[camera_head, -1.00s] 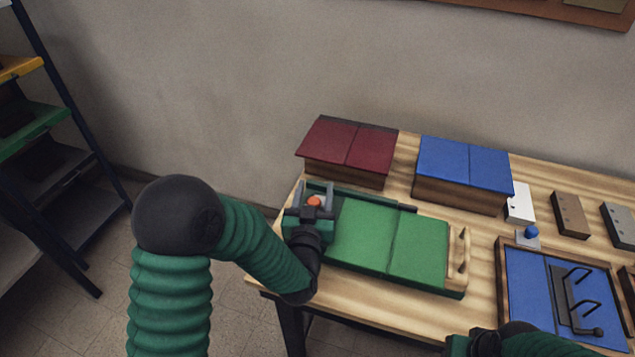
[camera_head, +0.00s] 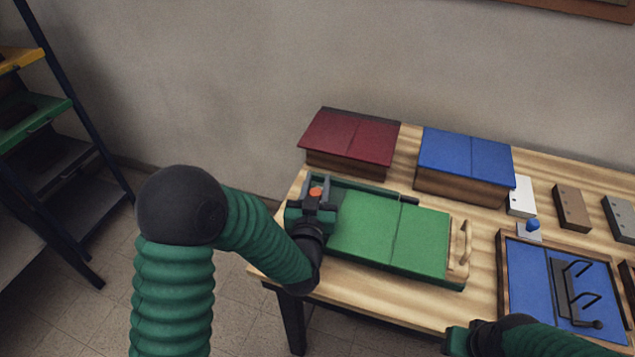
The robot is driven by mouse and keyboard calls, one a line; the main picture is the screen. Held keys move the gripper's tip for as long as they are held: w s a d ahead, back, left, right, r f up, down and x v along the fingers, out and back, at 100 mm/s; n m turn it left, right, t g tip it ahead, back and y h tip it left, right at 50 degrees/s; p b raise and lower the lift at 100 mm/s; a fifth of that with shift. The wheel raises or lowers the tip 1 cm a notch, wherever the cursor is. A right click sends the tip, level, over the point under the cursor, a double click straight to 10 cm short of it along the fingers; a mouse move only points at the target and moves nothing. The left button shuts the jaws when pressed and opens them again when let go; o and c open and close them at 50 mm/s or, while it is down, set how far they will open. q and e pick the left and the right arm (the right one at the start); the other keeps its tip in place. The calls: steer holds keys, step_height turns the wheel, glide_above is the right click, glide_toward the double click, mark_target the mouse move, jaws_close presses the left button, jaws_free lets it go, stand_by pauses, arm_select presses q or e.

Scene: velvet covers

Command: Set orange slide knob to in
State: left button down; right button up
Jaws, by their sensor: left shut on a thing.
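The orange slide knob (camera_head: 316,192) is at the left end of the green-covered box (camera_head: 375,232) on the wooden table. My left gripper (camera_head: 317,188) is over that end, with its grey fingers on both sides of the knob and shut on it. The fingers hide much of the knob and the slot around it. My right gripper (camera_head: 463,339) is low at the table's front edge, away from the knob. Its fingers cannot be made out.
A dark red box (camera_head: 350,138) and a blue box (camera_head: 465,163) stand behind. A blue knob (camera_head: 533,225) and a blue panel with black handles (camera_head: 527,267) are at right. Shelves (camera_head: 50,160) stand at far left.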

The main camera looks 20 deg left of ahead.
stand_by(0.8)
arm_select(q)
steer(key=shift+s+d, duration=0.1)
steer(key=shift+d, duration=2.1)
steer(key=c, duration=1.1)
jaws_free()
steer(key=shift+o, duration=0.2)
steer(key=shift+a+b, duration=0.1)
steer(key=shift+b, duration=0.2)
